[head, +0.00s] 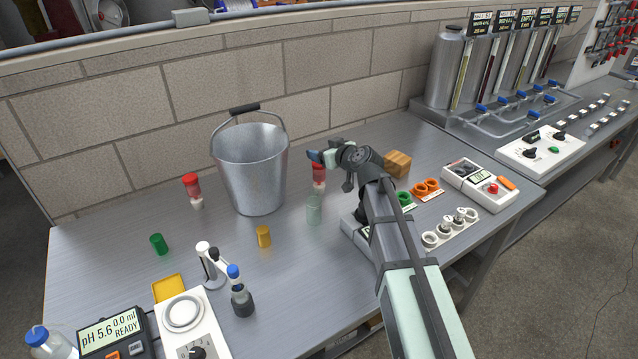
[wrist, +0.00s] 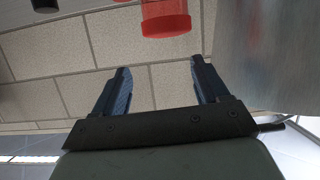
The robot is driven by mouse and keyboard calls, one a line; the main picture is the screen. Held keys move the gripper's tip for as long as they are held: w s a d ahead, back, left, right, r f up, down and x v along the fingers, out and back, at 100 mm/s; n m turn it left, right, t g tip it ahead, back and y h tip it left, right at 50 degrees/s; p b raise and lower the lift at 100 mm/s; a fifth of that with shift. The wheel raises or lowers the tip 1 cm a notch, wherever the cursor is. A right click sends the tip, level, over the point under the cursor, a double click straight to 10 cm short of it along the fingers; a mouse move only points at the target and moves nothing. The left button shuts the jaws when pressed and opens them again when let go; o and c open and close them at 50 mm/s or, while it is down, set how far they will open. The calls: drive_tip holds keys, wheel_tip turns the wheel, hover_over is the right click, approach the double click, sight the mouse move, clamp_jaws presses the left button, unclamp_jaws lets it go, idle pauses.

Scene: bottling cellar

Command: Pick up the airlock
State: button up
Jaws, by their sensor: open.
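Two similar red pieces with pale lower ends look like airlocks; I cannot tell which one the task means. One red piece (head: 192,188) stands left of the bucket. The other red piece (head: 319,174) is right of the bucket, just below my gripper (head: 321,157) in the head view, above a clear glass vessel (head: 314,211). A translucent red piece (wrist: 165,17) shows at the top edge of the wrist view, beyond my fingers and cut off by the frame. My gripper (wrist: 160,69) is open, with nothing between its dark blue fingers.
A metal bucket (head: 250,165) stands left of my gripper, and its wall (wrist: 270,45) fills the right side of the wrist view. A wooden block (head: 398,163) lies to the right. An amber piece (head: 264,237) stands in front of the bucket. The brick wall (head: 130,115) is behind.

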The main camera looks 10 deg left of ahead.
sight(323, 175)
drive_tip(key=shift+s+a+f+g, duration=0.25)
drive_tip(key=shift+s+f+g, duration=0.15)
drive_tip(key=shift+s+f, duration=0.1)
drive_tip(key=shift+f, duration=2.55)
wheel_tip(323, 175, down, 2)
drive_tip(key=shift+f, duration=0.1)
drive_tip(key=shift+x, duration=1.45)
drive_tip(key=shift+c, duration=0.4)
drive_tip(key=shift+r, duration=0.2)
drive_tip(key=c, duration=1)
drive_tip(key=shift+r, duration=0.1)
